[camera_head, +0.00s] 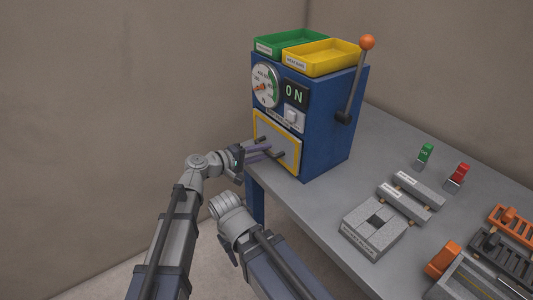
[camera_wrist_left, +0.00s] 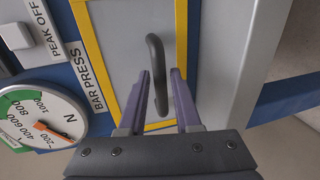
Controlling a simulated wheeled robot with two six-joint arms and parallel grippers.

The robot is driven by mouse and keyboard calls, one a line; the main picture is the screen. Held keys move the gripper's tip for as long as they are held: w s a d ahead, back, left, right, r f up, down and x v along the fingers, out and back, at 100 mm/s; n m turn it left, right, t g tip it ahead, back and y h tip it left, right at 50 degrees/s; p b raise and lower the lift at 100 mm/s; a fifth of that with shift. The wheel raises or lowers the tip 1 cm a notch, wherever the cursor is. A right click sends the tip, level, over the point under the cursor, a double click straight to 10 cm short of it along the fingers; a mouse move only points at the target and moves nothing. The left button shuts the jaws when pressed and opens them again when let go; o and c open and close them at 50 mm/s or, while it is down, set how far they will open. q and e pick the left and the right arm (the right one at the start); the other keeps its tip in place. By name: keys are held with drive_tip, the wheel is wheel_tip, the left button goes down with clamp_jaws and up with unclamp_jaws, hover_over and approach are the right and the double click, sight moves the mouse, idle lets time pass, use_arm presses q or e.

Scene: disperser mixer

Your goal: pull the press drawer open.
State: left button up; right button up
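The press drawer (camera_head: 278,141) is a grey panel with a yellow border, low on the front of the blue press (camera_head: 325,120). It sits flush and closed. Its dark bar handle (camera_head: 266,149) also shows in the left wrist view (camera_wrist_left: 156,60), standing out from the panel. My left gripper (camera_head: 264,151) is at the drawer front with its purple fingers open. In the left wrist view, the fingers (camera_wrist_left: 162,75) lie on either side of the handle, with gaps visible. My right arm (camera_head: 230,208) is below, in front of the table edge; its fingers are not clear.
A green tray (camera_head: 289,41) and a yellow tray (camera_head: 322,57) sit on top of the press. An orange-knobbed lever (camera_head: 356,80) is on its right side. Grey blocks (camera_head: 373,229), small switches and orange and black racks occupy the table (camera_head: 320,215) at right.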

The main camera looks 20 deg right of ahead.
use_arm(q)
drive_tip(key=shift+x, duration=0.75)
drive_tip(key=shift+c, duration=0.3)
clamp_jaws()
idle(0.6)
